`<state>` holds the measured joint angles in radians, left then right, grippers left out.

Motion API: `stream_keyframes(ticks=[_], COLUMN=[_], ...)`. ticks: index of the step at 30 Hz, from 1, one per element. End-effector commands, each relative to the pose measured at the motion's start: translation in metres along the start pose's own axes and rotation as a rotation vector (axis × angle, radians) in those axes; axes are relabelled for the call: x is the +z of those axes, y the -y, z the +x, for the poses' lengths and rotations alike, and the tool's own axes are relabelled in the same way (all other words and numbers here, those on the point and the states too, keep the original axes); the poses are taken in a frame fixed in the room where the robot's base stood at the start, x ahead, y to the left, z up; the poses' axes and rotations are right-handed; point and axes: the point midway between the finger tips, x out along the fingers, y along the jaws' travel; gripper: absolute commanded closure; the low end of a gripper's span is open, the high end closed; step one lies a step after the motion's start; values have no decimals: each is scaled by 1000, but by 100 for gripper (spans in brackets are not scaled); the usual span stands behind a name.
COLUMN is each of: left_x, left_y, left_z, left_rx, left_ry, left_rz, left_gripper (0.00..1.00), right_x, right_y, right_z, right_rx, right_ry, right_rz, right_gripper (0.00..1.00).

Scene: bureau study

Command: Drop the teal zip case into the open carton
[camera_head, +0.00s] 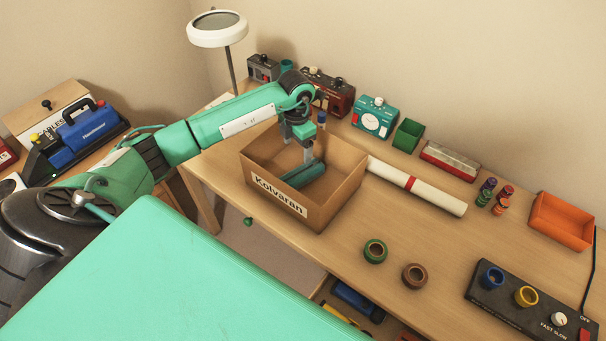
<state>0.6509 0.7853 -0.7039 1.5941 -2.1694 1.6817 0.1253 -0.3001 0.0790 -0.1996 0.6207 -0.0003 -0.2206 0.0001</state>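The open carton (334,205), brown with a "Kolvaran" label, stands on the wooden desk near its front edge. The teal zip case (301,176) is inside the carton's outline, lying slantwise between its walls. My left gripper (309,155) points down over the carton, its grey fingers at the far side of the case. The fingers overlap closely, so I cannot tell whether they grip the case or are apart from it. Whether the case touches the carton floor is also unclear. My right gripper is not in view.
A white rolled tube (425,192) with a red band lies right of the carton. Tape rolls (375,251) sit nearer the front. A lamp (218,29) rises behind my arm.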

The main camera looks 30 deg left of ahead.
Motion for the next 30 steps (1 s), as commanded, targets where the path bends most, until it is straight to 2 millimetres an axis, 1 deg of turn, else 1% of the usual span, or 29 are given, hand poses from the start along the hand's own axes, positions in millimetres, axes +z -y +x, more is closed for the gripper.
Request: stream_keyframes(ticks=[7, 11, 14, 21, 24, 27, 30], left_x=[0, 1, 1, 1, 1, 1, 0], left_y=[0, -1, -1, -1, -1, 0, 0], left_z=[-2, -14, -33, -89, -108, -122, -131], left_rx=[0, 1, 3, 3, 2, 1, 1], left_ry=[0, 3, 5, 6, 4, 3, 1], left_rz=[0, -1, 1, 0, 0, 0, 0], left_gripper=[22, 22, 22, 22, 22, 22, 22], right_x=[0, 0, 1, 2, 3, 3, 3], right_y=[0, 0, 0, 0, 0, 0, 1], right_z=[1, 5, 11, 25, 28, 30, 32], right_rx=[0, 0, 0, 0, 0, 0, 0], right_ry=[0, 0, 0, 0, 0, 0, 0], right_rz=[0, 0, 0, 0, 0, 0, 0], right_gripper=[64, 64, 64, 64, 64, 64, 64])
